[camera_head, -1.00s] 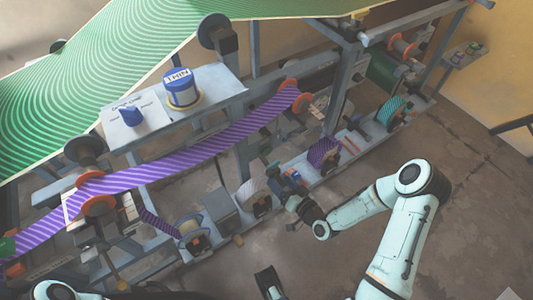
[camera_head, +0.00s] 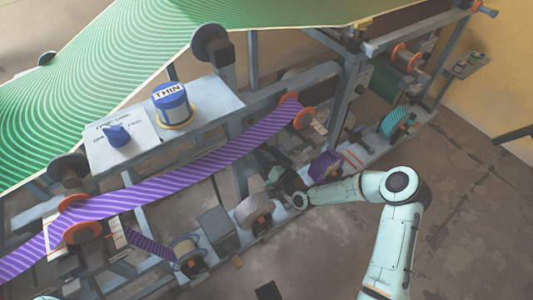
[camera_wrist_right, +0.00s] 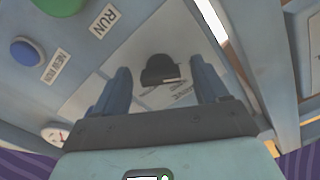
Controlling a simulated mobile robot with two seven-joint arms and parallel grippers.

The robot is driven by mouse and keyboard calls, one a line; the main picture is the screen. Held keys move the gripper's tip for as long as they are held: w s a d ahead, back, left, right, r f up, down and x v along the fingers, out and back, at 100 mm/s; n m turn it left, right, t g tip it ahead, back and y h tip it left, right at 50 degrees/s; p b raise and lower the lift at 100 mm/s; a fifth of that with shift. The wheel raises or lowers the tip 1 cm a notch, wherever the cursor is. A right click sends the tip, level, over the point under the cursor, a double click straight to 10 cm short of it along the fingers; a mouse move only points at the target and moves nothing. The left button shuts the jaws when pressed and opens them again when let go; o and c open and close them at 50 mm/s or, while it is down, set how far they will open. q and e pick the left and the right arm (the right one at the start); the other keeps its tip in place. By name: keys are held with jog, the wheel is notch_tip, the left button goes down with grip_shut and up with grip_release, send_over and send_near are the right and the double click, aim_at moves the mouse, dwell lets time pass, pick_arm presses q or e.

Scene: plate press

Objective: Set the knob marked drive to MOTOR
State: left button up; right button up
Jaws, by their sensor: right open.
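In the right wrist view a dark rounded knob (camera_wrist_right: 160,70) sits on a pale grey plate, with an upside-down DRIVE label (camera_wrist_right: 178,96) beside it. Other small print on the plate is too small to read, and I cannot tell the knob's setting. My right gripper (camera_wrist_right: 162,82) is open, one finger on each side of the knob in this picture; I cannot tell whether they touch it. In the head view my right gripper (camera_head: 282,184) is at the lower rail of the press, and the drive knob is not distinguishable there. A dark piece at the bottom edge may be my left gripper (camera_head: 268,291).
A green button (camera_wrist_right: 60,5) and a blue button (camera_wrist_right: 26,50) with RUN and NEW RUN labels are at the wrist view's left. In the head view a panel (camera_head: 205,125) carries a blue knob (camera_head: 117,135) and a blue drum (camera_head: 172,103). A purple striped web (camera_head: 170,178) crosses the press.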

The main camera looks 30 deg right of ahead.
jog(key=shift+w, duration=0.25)
jog(key=c, duration=1.1)
jog(key=shift+o, duration=0.2)
